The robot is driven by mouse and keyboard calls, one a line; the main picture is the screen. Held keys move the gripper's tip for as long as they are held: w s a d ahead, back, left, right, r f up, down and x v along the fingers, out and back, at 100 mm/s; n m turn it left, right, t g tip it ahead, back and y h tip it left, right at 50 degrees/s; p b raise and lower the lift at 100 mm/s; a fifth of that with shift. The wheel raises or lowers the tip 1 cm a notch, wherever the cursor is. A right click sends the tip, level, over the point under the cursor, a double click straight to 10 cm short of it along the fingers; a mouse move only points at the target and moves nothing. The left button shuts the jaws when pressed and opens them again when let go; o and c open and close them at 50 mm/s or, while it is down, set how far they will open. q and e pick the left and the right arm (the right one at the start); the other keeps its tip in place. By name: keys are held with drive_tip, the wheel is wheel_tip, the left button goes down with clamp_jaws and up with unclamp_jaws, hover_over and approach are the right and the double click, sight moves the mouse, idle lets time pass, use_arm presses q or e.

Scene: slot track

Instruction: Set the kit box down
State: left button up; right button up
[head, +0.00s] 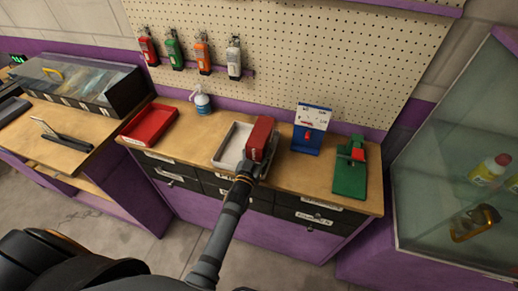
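The red kit box (260,136) is in the head view at the middle of the wooden bench, over the right part of a white tray (230,146). It stands tall above the tray's rim. I cannot tell whether its underside touches the tray or the bench. My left gripper (262,160) is at the box's near end, with a dark finger along its right side; it looks shut on the box. The near end of the box is partly hidden by the gripper. My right gripper is not in view.
A red tray (149,125) lies to the left on the bench top (190,158), with a white-and-blue bottle (201,101) behind. A blue stand with a gauge panel (308,131) and a green fixture (350,170) stand to the right. A glass case (455,150) is at far right.

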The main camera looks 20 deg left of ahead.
use_arm(q)
drive_tip(key=shift+s+f, duration=0.2)
drive_tip(key=shift+f, duration=0.45)
drive_tip(key=o, duration=1.2)
drive_tip(key=shift+f, duration=0.15)
drive_tip(key=shift+o, duration=1.2)
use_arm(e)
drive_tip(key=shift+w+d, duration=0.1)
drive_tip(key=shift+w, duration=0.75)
use_arm(q)
drive_tip(key=shift+s+r+p, duration=0.55)
drive_tip(key=shift+r+p, duration=0.05)
drive_tip(key=shift+p, duration=0.5)
drive_tip(key=s+p, duration=0.4)
drive_tip(key=s, duration=0.6)
drive_tip(key=shift+s+a+r, duration=0.2)
drive_tip(key=shift+s+a, duration=0.05)
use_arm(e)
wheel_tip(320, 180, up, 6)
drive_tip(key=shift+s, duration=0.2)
